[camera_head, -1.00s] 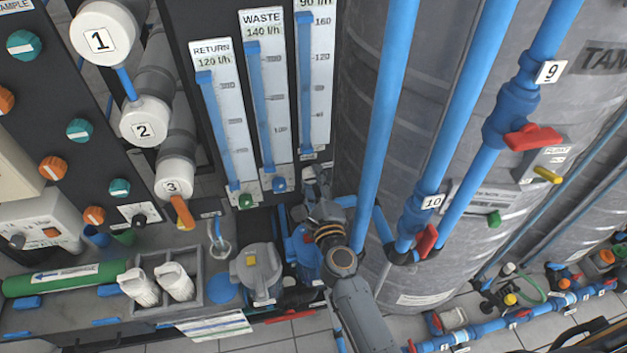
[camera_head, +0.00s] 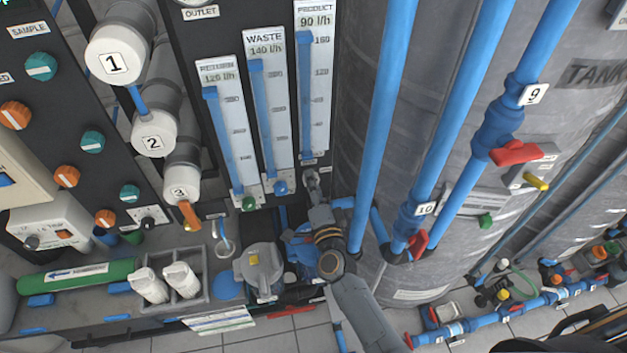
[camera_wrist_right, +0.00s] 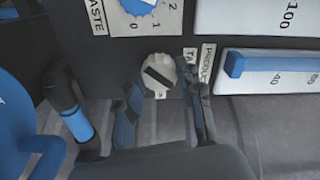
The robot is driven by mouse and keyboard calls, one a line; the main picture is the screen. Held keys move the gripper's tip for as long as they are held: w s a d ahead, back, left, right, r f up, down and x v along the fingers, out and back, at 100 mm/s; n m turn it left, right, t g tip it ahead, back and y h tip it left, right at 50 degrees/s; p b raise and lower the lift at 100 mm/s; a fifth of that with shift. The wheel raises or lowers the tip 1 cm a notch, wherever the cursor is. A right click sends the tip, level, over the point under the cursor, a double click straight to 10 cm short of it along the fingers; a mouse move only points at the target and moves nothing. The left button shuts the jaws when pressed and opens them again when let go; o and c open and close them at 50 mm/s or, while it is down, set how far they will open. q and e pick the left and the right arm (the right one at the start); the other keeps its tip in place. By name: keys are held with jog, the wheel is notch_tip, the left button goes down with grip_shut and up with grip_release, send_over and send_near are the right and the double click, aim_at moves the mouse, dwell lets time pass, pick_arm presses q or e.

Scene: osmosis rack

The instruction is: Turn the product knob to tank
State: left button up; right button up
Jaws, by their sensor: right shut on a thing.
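The product knob (camera_wrist_right: 158,76) is a pale round knob with a dark bar across it, seen in the right wrist view on the dark panel's edge. The bar lies slanted. A product label (camera_wrist_right: 207,64) and a partly covered label (camera_wrist_right: 191,60) sit right of it. In the head view my right gripper (camera_head: 312,182) reaches up to the foot of the product flow meter (camera_head: 314,80); the knob is largely hidden there. My left gripper is not in view.
Waste (camera_head: 270,115) and return (camera_head: 230,130) meters stand left of the product meter. Blue pipes (camera_head: 380,120) run just right of my right arm before a grey tank (camera_head: 440,80). A grey lidded housing (camera_head: 262,272) stands below left.

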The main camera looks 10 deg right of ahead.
jog(key=shift+a+n+p, duration=0.1)
jog(key=shift+n+p, duration=1.4)
jog(key=shift+n, duration=2.4)
jog(key=o, duration=1.2)
jog(key=shift+s, duration=0.1)
jog(key=s, duration=1.1)
jog(key=shift+s, duration=0.4)
jog(key=shift+n, duration=0.3)
